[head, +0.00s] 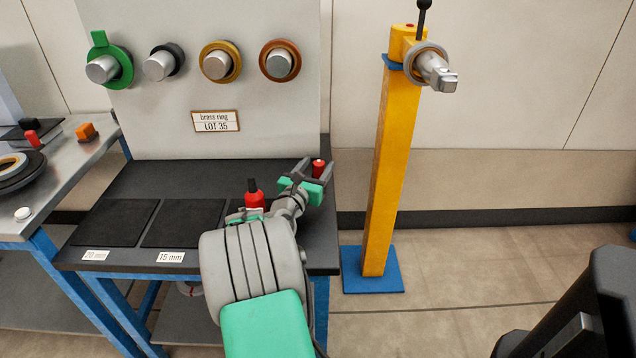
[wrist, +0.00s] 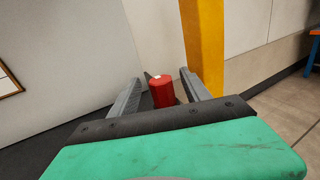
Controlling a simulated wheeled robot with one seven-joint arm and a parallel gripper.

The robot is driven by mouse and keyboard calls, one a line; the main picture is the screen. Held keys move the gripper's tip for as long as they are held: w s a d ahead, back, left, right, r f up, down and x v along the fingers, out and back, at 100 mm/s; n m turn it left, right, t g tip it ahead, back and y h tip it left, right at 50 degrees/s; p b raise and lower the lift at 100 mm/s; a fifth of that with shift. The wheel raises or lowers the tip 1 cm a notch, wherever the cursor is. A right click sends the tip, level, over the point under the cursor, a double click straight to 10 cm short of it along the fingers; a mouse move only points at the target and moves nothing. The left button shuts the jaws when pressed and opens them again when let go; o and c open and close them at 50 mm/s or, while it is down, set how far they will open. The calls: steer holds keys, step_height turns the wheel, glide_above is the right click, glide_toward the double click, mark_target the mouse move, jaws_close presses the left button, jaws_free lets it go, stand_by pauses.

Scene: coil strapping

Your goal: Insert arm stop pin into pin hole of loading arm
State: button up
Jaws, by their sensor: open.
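A red cylinder (head: 318,168), which looks like the arm stop pin's head, stands near the right back corner of the dark bench top. My gripper (head: 317,174) is open around it. In the wrist view the red cylinder (wrist: 162,92) shows between the two fingers of my gripper (wrist: 160,80), with a small pale mark on top. Its lower part is hidden by the gripper. The loading arm (head: 435,70) is a grey metal arm on top of a yellow post (head: 390,165). I cannot make out the pin hole; a small red spot shows on the post's top.
A red bottle-like object with a black top (head: 254,198) stands on the bench (head: 150,180), left of my gripper. A grey panel (head: 200,130) with ringed pegs rises behind. The post's blue base plate (head: 372,270) is on the floor.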

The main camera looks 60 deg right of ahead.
steer(key=shift+d, duration=0.7)
jaws_close()
stand_by(0.4)
